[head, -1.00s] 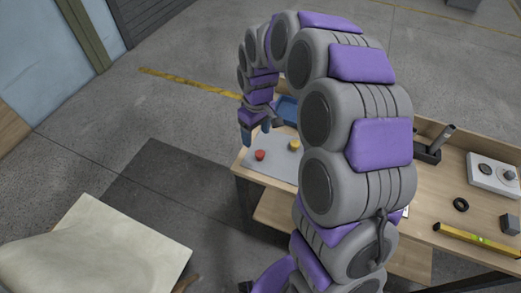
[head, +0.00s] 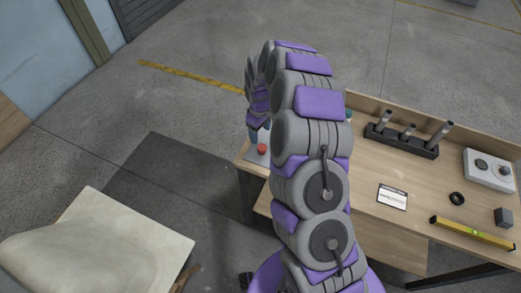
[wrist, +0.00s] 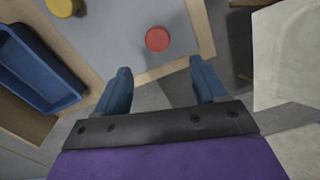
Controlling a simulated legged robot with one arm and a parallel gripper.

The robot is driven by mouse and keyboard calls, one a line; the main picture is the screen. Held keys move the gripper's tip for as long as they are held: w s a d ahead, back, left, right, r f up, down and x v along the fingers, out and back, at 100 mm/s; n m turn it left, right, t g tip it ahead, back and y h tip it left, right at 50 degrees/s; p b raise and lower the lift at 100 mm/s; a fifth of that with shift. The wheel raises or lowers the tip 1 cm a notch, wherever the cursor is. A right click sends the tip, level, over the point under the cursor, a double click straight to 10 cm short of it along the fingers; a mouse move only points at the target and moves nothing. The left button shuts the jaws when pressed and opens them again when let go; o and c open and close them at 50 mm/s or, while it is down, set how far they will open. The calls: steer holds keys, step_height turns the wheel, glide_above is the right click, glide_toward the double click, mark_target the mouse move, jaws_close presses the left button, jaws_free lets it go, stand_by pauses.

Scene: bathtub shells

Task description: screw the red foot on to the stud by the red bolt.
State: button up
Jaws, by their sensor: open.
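The red foot (wrist: 157,39) is a small round red piece on a grey mat (wrist: 115,35) near the bench's edge. It also shows in the head view (head: 262,148), beside my gripper. My gripper (wrist: 160,66) is open and empty, its two blue fingers apart. In the wrist view the red foot appears just beyond the fingertips, roughly centred between them, with nothing touching it. The pale tub shell (head: 95,235) lies at the lower left, and its edge shows in the wrist view (wrist: 287,50). I cannot make out the stud or the red bolt.
A yellow foot (wrist: 62,6) shares the mat. A blue tray (wrist: 38,70) stands beside it. Farther right on the bench are a dark post stand (head: 402,140), a card (head: 392,197), a black ring (head: 457,198) and a yellow level (head: 472,233). Bare floor lies between bench and shell.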

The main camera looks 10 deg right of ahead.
glide_above(261, 146)
step_height(261, 146, down, 5)
steer(key=shift+d+r+b, duration=0.1)
steer(key=shift+d+b, duration=0.05)
steer(key=shift+b, duration=0.15)
steer(key=shift+d+f, duration=0.2)
steer(key=shift+f, duration=0.2)
steer(key=f, duration=0.2)
steer(key=a+f+b, duration=0.1)
steer(key=f, duration=0.2)
steer(key=shift+s, duration=0.15)
steer(key=shift+d+r, duration=0.15)
steer(key=shift+d, duration=0.15)
steer(key=shift+c, duration=1.2)
steer(key=c, duration=0.9)
